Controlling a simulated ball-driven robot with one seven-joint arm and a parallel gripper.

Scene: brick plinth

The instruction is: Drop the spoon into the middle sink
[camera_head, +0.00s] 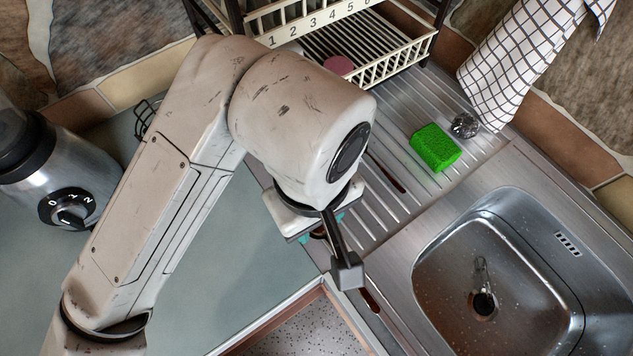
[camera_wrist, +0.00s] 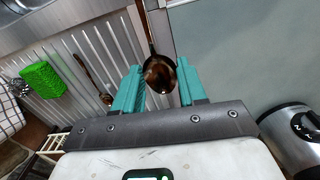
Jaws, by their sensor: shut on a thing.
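My gripper (camera_wrist: 158,88) has its teal fingers on either side of a dark, shiny spoon (camera_wrist: 160,72). The spoon's bowl is between the fingers, and its handle runs up out of the top of the wrist view. In the head view, my gripper (camera_head: 318,232) is above the left edge of the steel drainboard, mostly hidden by my wrist. Only a small brown bit shows between the fingers there. The steel sink basin (camera_head: 540,290) is at the lower right, to the right of my gripper and apart from it. Its drain and a small shiny shape are visible at the bottom.
A green sponge (camera_head: 434,147) and a metal scrubber (camera_head: 465,125) lie on the ribbed drainboard (camera_head: 455,185). A cream dish rack (camera_head: 395,65) stands behind, and a checked towel (camera_head: 530,60) hangs at upper right. A blender base (camera_head: 60,180) stands at left.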

